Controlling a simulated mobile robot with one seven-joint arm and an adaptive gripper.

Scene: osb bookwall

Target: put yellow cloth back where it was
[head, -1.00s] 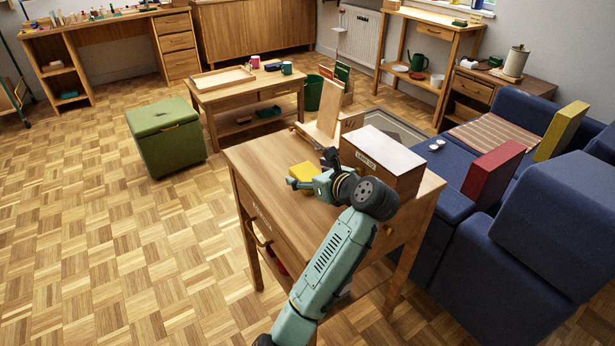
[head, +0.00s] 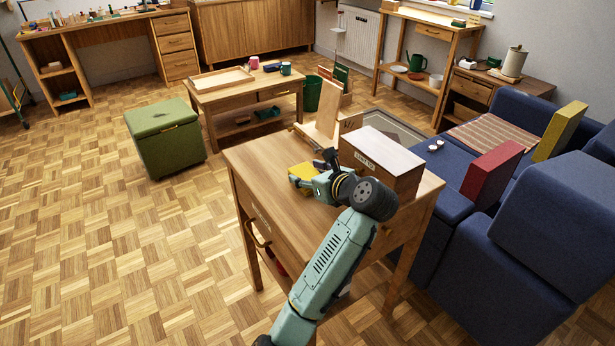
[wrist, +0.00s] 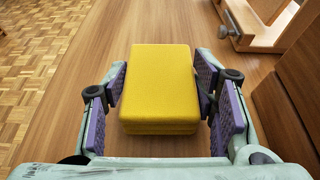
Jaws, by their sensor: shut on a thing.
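The yellow cloth (head: 301,171) is a folded, block-like stack on the wooden table (head: 262,165). In the wrist view the yellow cloth (wrist: 160,85) lies between the purple finger pads, with its folded front edge towards me. My gripper (wrist: 160,92) is shut on it from its left and right sides. In the head view my gripper (head: 304,180) is low over the tabletop at the cloth. The cloth appears to rest on the tabletop; I cannot tell whether there is any gap below it.
A labelled wooden box (head: 382,160) stands right of my gripper. A wooden stand with an upright board (head: 320,112) is behind the cloth. The table's left part is clear. The blue sofa (head: 540,220) is to the right, and a green storage stool (head: 165,135) stands left on the floor.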

